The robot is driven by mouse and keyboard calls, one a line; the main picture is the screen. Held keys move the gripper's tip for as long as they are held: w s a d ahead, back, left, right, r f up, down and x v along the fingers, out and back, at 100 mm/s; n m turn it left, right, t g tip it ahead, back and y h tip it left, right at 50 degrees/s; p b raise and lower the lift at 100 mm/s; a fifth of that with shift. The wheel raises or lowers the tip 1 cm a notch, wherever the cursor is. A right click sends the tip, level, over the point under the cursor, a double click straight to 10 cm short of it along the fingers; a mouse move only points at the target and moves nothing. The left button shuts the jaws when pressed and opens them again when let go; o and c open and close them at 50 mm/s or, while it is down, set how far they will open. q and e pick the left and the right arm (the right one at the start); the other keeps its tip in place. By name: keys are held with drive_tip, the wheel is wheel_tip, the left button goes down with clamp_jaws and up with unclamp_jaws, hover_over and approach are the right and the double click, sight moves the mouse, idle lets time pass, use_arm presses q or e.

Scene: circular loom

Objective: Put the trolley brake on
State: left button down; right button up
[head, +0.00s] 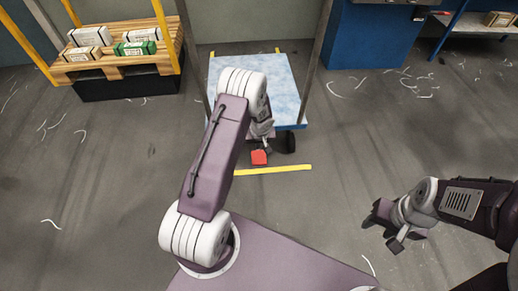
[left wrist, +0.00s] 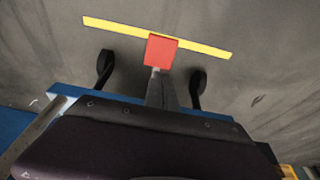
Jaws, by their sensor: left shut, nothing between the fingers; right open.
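The trolley (head: 284,75) has a pale blue deck and grey posts, and stands ahead of me. Its red brake pedal (head: 259,157) sticks out at the near end, low over the floor. The pedal also shows in the left wrist view (left wrist: 162,50), between two dark casters. My left gripper (head: 266,146) is shut and empty, pointing down just behind the pedal in the head view. I cannot tell whether it touches the pedal. My arm and wrist hide part of the trolley's near end. My right gripper (head: 383,232) is open and empty at the right, away from the trolley.
A yellow floor line (head: 272,170) runs just in front of the pedal. A pallet (head: 112,66) with boxes stands at the back left. A blue cabinet (head: 370,38) and a shelf (head: 478,27) stand at the back right. Light scraps lie on the otherwise open floor.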

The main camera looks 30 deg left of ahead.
sight(259, 161)
use_arm(q)
drive_tip(key=b+x, duration=0.1)
drive_tip(key=x, duration=0.2)
drive_tip(key=b+x, duration=0.2)
drive_tip(key=x, duration=0.2)
drive_tip(key=s+b+x, duration=0.1)
drive_tip(key=x, duration=0.3)
drive_tip(key=shift+d+f+b, duration=0.3)
drive_tip(key=shift+b, duration=0.1)
drive_tip(key=f+b, duration=0.1)
drive_tip(key=b, duration=0.1)
drive_tip(key=f+b, duration=0.3)
drive_tip(key=b, duration=0.1)
drive_tip(key=shift+s+d+f+b, duration=0.2)
drive_tip(key=shift+s+f+b, duration=0.1)
drive_tip(key=shift+f, duration=0.05)
drive_tip(key=shift+r, duration=0.25)
